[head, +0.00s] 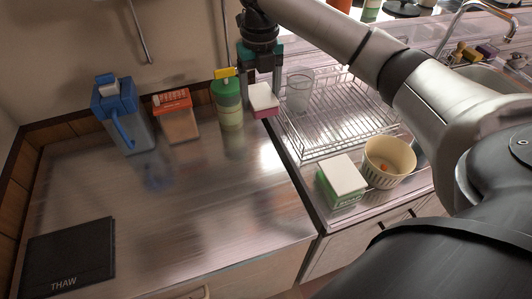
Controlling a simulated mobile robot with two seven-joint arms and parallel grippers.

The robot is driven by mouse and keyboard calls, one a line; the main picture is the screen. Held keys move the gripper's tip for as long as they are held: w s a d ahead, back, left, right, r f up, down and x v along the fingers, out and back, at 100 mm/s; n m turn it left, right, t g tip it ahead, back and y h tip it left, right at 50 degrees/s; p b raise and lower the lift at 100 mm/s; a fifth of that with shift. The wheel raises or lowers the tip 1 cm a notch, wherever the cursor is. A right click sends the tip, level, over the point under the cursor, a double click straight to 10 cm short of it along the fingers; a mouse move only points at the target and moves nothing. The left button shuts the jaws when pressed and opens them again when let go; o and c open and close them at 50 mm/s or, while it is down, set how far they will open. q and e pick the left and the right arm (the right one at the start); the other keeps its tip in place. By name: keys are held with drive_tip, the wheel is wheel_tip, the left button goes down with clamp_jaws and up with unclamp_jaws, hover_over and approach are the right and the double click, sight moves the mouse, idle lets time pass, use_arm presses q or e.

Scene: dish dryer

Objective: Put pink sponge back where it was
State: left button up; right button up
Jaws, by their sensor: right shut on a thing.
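The pink sponge (263,103), with a pale top and a pink side, is at the back of the counter, just right of the green bottle (228,105). My right gripper (262,88) reaches down from above and is shut on the sponge. Its fingers point downward at the sponge's upper part. I cannot tell whether the sponge's underside touches the counter. My left gripper is not in view.
A wire dish rack (335,125) with a clear glass (299,92) stands right of the sponge. A cream bowl (388,162) and green-and-white box (342,182) sit in front. A blue-topped container (122,115) and red-lidded container (177,116) stand left. The steel counter's middle (190,210) is clear.

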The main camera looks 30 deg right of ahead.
sight(262, 159)
wheel_tip(262, 159, down, 19)
drive_tip(key=b, duration=0.4)
drive_tip(key=shift+f, duration=0.1)
drive_tip(key=o, duration=1.3)
wheel_tip(262, 159, up, 12)
drive_tip(key=p, duration=0.2)
drive_tip(key=shift+r+p, duration=0.2)
drive_tip(key=shift+p, duration=0.2)
